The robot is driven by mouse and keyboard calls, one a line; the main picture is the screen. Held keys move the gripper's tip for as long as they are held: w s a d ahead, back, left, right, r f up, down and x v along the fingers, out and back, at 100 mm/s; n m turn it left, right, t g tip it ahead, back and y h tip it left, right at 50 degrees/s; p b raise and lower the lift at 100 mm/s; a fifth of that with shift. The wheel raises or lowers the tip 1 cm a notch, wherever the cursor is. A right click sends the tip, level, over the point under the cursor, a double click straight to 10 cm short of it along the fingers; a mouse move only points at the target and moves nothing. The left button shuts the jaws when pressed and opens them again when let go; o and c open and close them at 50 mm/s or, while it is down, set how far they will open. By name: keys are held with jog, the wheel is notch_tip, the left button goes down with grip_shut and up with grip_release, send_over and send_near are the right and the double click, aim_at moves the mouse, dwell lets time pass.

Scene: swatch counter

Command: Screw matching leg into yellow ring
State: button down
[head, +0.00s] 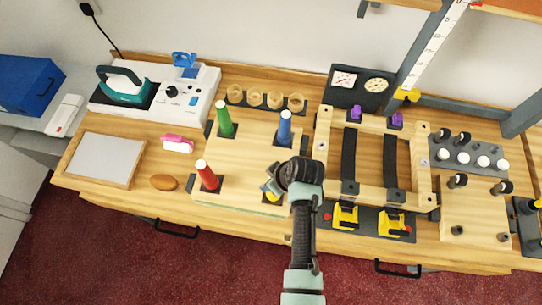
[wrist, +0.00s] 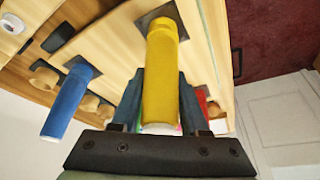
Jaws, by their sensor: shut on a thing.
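The yellow leg (wrist: 160,75) stands between my gripper's fingers (wrist: 160,118) in the wrist view, and the fingers are shut on it. Its far end meets a dark square plate (wrist: 154,14) on the wooden board (head: 245,165). I cannot make out a yellow ring there or tell how deep the leg sits. In the head view my gripper (head: 273,182) is over the board's front right corner and hides most of the leg, with a little yellow (head: 272,198) showing below. Green (head: 224,122), blue (head: 285,128) and red (head: 206,174) legs stand at the other corners.
A wooden frame with dark straps (head: 349,155) stands close on the right, with yellow clamps (head: 345,216) at its front. Behind the board is a row of wooden rings (head: 254,99). A pink object (head: 177,144) and a brown oval (head: 163,182) lie left.

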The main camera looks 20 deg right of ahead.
jog(key=m, duration=0.1)
jog(key=m+h+p, duration=0.1)
jog(key=shift+d+r+m, duration=0.15)
jog(key=shift+d+m, duration=0.05)
jog(key=shift+m, duration=0.1)
jog(key=m+h+p, duration=0.1)
jog(key=m, duration=0.1)
jog(key=m+p, duration=0.1)
jog(key=m, duration=0.1)
jog(key=shift+d+m+h, duration=0.2)
jog(key=shift+m+h, duration=0.1)
jog(key=shift+h, duration=0.1)
jog(key=m, duration=0.1)
jog(key=m+h, duration=0.1)
jog(key=m, duration=0.2)
jog(key=shift+s+d+f+m+h, duration=0.15)
jog(key=shift+d+f+m+h, duration=0.05)
jog(key=shift+f+m+h, duration=0.1)
jog(key=m+g+h, duration=0.1)
jog(key=m, duration=0.2)
jog(key=shift+s+d, duration=0.1)
jog(key=shift+d, duration=0.05)
jog(key=shift+r, duration=0.1)
jog(key=c, duration=0.7)
grip_release()
jog(key=shift+o, duration=0.2)
